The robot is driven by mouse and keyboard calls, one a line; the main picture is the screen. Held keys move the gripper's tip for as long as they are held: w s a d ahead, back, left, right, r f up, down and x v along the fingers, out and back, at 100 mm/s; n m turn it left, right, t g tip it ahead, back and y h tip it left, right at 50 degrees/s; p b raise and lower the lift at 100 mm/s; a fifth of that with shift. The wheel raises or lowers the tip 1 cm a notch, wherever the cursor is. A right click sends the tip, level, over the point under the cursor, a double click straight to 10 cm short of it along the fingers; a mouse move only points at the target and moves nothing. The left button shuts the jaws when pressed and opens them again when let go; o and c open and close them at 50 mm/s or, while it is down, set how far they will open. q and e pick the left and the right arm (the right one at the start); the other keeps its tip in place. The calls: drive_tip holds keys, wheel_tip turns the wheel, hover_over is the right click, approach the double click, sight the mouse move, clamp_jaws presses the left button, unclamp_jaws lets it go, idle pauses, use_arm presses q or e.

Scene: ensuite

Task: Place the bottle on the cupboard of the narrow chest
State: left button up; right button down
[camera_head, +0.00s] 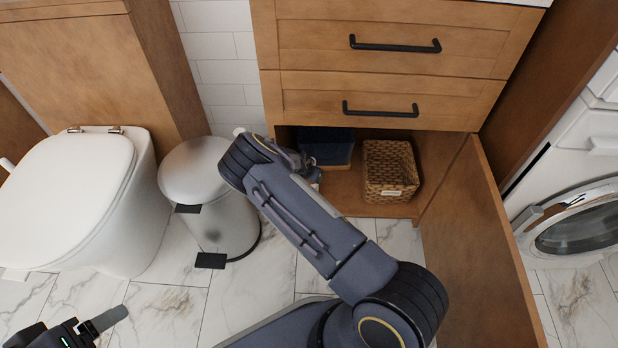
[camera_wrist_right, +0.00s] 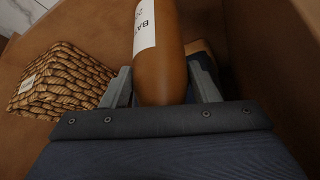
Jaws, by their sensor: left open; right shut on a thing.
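The bottle (camera_wrist_right: 165,65) is brown with a white label and sits between the fingers of my right gripper (camera_wrist_right: 163,92) in the right wrist view, which is shut on it. In the head view my right arm reaches into the open lower cupboard (camera_head: 345,188) of the wooden chest (camera_head: 390,88); the wrist and arm hide most of the right gripper and the bottle there. The bottle's base contact with the cupboard floor cannot be told. My left gripper (camera_head: 95,328) is open and empty at the bottom left, over the floor.
A wicker basket (camera_head: 391,170) stands inside the cupboard at right; it also shows in the wrist view (camera_wrist_right: 62,82). A dark blue item (camera_head: 327,146) is beside it. The cupboard door (camera_head: 475,250) stands open at right.

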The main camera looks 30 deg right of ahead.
drive_tip(key=shift+f, duration=0.3)
drive_tip(key=shift+f, duration=0.1)
drive_tip(key=c, duration=0.5)
unclamp_jaws()
drive_tip(key=p+v, duration=0.3)
drive_tip(key=v, duration=0.4)
drive_tip(key=shift+r, duration=0.35)
drive_tip(key=shift+a, duration=0.1)
